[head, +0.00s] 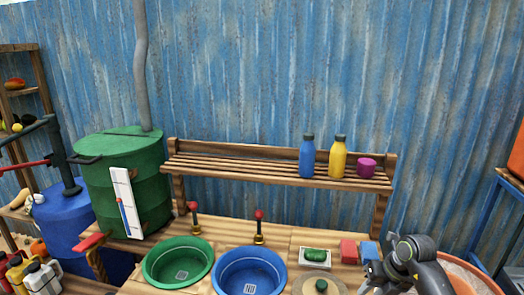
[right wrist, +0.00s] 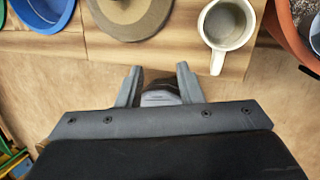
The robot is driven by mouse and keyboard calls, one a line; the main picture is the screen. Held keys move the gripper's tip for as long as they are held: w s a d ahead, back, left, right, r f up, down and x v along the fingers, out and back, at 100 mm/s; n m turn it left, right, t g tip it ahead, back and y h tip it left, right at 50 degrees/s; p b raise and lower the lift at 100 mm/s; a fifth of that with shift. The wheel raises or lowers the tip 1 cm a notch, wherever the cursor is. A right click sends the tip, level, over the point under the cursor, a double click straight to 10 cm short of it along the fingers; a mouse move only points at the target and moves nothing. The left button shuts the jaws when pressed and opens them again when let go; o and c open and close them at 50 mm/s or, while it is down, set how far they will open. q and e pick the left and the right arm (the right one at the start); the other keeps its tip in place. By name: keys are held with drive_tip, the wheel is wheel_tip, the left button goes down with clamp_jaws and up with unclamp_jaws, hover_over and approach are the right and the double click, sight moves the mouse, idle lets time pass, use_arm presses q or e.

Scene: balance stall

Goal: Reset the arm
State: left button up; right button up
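My right arm (head: 415,262) shows at the lower right of the head view, over the right end of the wooden counter; its fingertips cannot be made out there. In the right wrist view my right gripper (right wrist: 158,78) has its two fingers apart. A dark grey rounded part shows between and behind them, and I see nothing clamped. The fingers are just short of the counter edge, below a white mug (right wrist: 228,24) and a round brown disc (right wrist: 130,12). My left gripper is in neither view.
A green basin (head: 178,262) and a blue basin (head: 249,272) sit in the counter with taps behind. A soap dish (head: 315,262), a red sponge (head: 348,250) and a blue sponge (head: 370,251) lie to their right. Bottles stand on the slatted shelf (head: 240,172). A terracotta tub (head: 475,268) is at the far right.

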drive_tip(key=a+r+t+y, duration=0.5)
drive_tip(key=a+t+y, duration=0.15)
drive_tip(key=a, duration=0.45)
drive_tip(key=s+d+r+m+t+h, duration=0.35)
drive_tip(key=d+r+m+t, duration=0.25)
drive_tip(key=r+m+t, duration=0.7)
drive_tip(key=s+d+f+m+g+h, duration=0.6)
drive_tip(key=s+d+f+m+h, duration=0.6)
drive_tip(key=m, duration=0.5)
drive_tip(key=s+a+f+m+g+y, duration=0.2)
drive_tip(key=s+a+f+m+g, duration=0.15)
drive_tip(key=s+f+g, duration=0.4)
drive_tip(key=s+a+f+m+g+y, duration=0.2)
drive_tip(key=s+a+f+g, duration=0.25)
drive_tip(key=s, duration=0.65)
wheel_tip(320, 180, down, 24)
drive_tip(key=d+g, duration=0.2)
drive_tip(key=s+a+f+y+b, duration=0.1)
drive_tip(key=s+f, duration=1.4)
drive_tip(key=f, duration=0.3)
drive_tip(key=shift+s+a+g, duration=0.3)
drive_tip(key=shift+s+g, duration=0.05)
drive_tip(key=shift+g, duration=0.1)
